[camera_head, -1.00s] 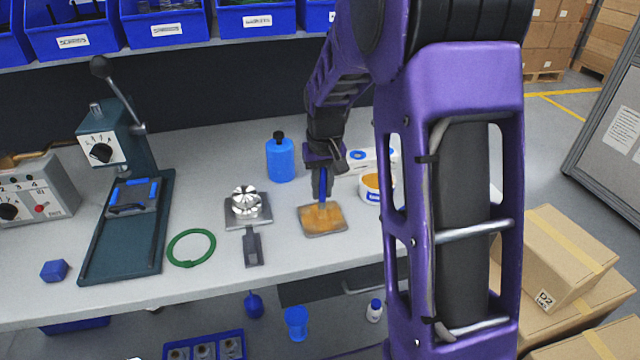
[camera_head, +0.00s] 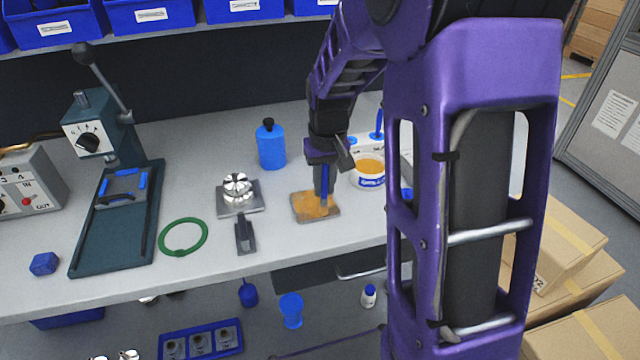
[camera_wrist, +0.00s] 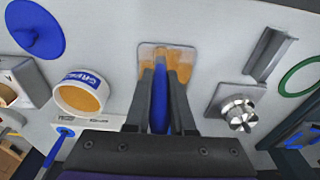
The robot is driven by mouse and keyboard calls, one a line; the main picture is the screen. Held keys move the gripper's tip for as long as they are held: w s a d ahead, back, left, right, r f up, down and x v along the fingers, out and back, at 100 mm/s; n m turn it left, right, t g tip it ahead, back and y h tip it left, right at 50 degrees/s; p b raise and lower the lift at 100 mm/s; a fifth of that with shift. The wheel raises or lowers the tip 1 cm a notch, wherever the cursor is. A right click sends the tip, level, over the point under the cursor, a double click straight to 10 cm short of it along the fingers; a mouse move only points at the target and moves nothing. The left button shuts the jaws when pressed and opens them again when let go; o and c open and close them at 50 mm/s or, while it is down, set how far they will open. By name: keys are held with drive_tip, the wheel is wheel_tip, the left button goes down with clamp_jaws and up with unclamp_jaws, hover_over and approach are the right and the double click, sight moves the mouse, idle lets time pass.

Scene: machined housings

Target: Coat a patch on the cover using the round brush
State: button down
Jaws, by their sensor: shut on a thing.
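The cover (camera_head: 302,212) is a flat, square, light plate on the bench with an orange-brown coat over most of its face. It also shows in the wrist view (camera_wrist: 184,50). My gripper (camera_head: 323,176) is shut on the blue handle of the round brush (camera_head: 325,188), which points down at the cover's right half. In the wrist view the blue handle (camera_wrist: 160,112) sits between the fingers. The bristle end is over the coated face, and I cannot tell for sure whether it touches. A white tub (camera_head: 368,180) of orange-brown grease stands right of the cover.
A metal block with a round shiny part (camera_head: 238,196) is left of the cover, with a grey tool (camera_head: 245,236) in front. A blue bottle (camera_head: 271,147) stands behind. A green ring (camera_head: 183,237) and a press (camera_head: 115,220) are further left. Blue bins line the shelf above.

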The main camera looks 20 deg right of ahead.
drive_tip(key=shift+w+p, duration=1.15)
drive_tip(key=shift+w, duration=2.8)
drive_tip(key=shift+d, duration=0.7)
drive_tip(key=shift+s+b, duration=0.8)
drive_tip(key=shift+s, duration=3.2)
drive_tip(key=shift+w+p, duration=1.05)
drive_tip(key=shift+w, duration=2.9)
drive_tip(key=shift+a, duration=0.7)
drive_tip(key=shift+s+b, duration=0.8)
drive_tip(key=shift+s, duration=3.2)
drive_tip(key=shift+a, duration=0.55)
drive_tip(key=shift+w+p, duration=1.05)
drive_tip(key=shift+w, duration=3)
drive_tip(key=shift+a, duration=0.5)
drive_tip(key=shift+s+a, duration=0.15)
drive_tip(key=shift+s+b, duration=0.55)
drive_tip(key=shift+s, duration=2)
drive_tip(key=shift+s+a+r, duration=0.1)
drive_tip(key=shift+s, duration=1.2)
